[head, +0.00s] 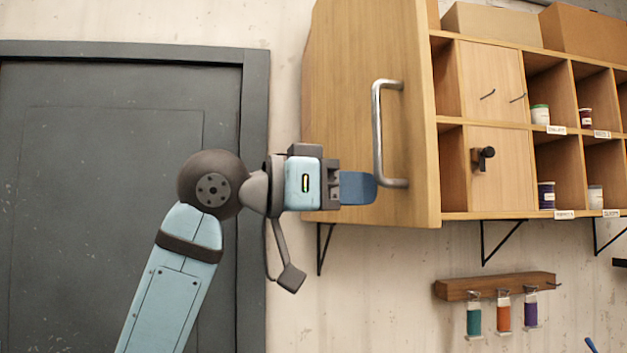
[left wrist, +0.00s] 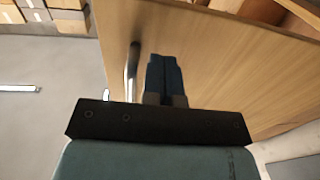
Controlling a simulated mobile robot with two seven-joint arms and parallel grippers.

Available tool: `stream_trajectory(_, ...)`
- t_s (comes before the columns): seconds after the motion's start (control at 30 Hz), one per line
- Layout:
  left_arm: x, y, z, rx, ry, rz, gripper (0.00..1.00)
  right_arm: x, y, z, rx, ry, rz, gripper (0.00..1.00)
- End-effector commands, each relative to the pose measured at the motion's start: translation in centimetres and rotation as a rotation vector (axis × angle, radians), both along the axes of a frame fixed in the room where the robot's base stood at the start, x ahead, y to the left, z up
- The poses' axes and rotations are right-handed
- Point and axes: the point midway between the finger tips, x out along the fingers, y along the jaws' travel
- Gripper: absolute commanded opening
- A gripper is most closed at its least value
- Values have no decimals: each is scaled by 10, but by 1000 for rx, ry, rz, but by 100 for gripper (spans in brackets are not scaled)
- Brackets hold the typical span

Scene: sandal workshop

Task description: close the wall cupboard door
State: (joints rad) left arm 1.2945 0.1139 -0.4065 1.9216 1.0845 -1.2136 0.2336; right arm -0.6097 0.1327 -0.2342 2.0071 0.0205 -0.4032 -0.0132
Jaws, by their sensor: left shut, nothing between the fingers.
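The wall cupboard door (head: 345,90) is a light wooden panel standing open, swung out from the wall, with its outer face toward the left. A metal bar handle (head: 378,130) is upright near its free edge. My left gripper (head: 372,188) is shut and empty, its blue fingers pointing right, just left of the handle's lower end. In the left wrist view the shut fingers (left wrist: 165,75) lie over the door face (left wrist: 215,65), with the handle (left wrist: 131,72) to their left. Whether they touch the door I cannot tell. My right gripper is not in view.
The wooden cupboard's compartments (head: 556,90) show right of the door, with small jars inside and boxes (head: 490,24) on top. A dark grey door (head: 110,130) is at the left.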

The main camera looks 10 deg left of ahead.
Motion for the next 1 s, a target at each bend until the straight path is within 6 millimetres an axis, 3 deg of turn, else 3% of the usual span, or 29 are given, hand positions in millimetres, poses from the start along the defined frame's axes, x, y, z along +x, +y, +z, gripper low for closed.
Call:
stream_trajectory(0.2,9,-21,0,0,1,-1,0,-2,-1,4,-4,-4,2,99)
stream_trajectory(0.77,12,-28,0,1,0,10,0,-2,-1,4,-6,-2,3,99)
stream_trajectory(1.0,22,-57,2,2,-1,96,0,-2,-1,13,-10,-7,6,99)
